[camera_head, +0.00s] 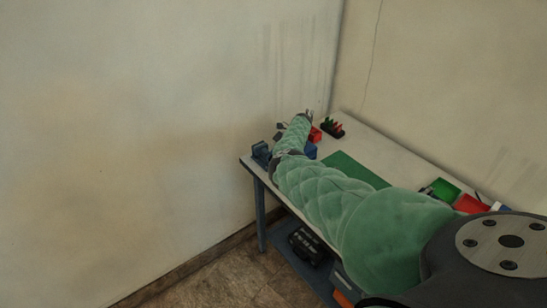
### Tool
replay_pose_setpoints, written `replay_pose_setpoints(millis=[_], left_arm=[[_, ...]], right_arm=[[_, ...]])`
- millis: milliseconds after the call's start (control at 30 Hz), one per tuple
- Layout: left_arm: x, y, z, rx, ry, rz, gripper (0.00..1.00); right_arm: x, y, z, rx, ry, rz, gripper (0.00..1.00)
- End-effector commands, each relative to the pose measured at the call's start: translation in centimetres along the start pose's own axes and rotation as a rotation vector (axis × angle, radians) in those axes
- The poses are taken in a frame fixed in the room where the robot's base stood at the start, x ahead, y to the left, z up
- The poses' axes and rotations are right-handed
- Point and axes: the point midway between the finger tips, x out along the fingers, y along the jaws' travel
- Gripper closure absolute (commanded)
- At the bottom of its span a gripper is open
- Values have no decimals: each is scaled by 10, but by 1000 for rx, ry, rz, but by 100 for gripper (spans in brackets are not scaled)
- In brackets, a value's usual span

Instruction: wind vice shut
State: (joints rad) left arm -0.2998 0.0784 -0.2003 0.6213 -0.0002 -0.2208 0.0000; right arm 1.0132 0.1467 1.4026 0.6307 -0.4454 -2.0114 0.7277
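A small dark blue device, which looks like the vice (260,153), stands at the left corner of the workbench (376,148). Its jaws and handle are too small to make out. One green padded arm of mine comes in from the right and reaches over the bench. Its far end, with my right gripper (304,115), is beyond the vice, near the wall and apart from the vice in the picture. The fingers are too small to tell open from shut. My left gripper is out of view.
A green mat (352,170) lies mid-bench. A red block (315,135), a blue block (310,151) and a dark rack with red and green items (333,128) are near my arm. Green (445,188) and red (470,204) bins stand at right. A black case (306,244) sits on the lower shelf.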

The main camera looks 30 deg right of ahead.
Motion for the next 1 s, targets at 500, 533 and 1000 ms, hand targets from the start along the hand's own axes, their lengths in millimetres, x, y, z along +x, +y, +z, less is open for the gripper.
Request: replay_pose_setpoints(millis=[500, 533, 1000], left_arm=[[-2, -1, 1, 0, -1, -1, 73], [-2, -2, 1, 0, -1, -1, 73], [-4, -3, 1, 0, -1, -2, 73]], right_arm=[[-12, 0, 0, 0, 1, -4, 73], [-15, 0, 0, 0, 0, -4, 73], [-74, 1, -2, 0, -1, -2, 73]])
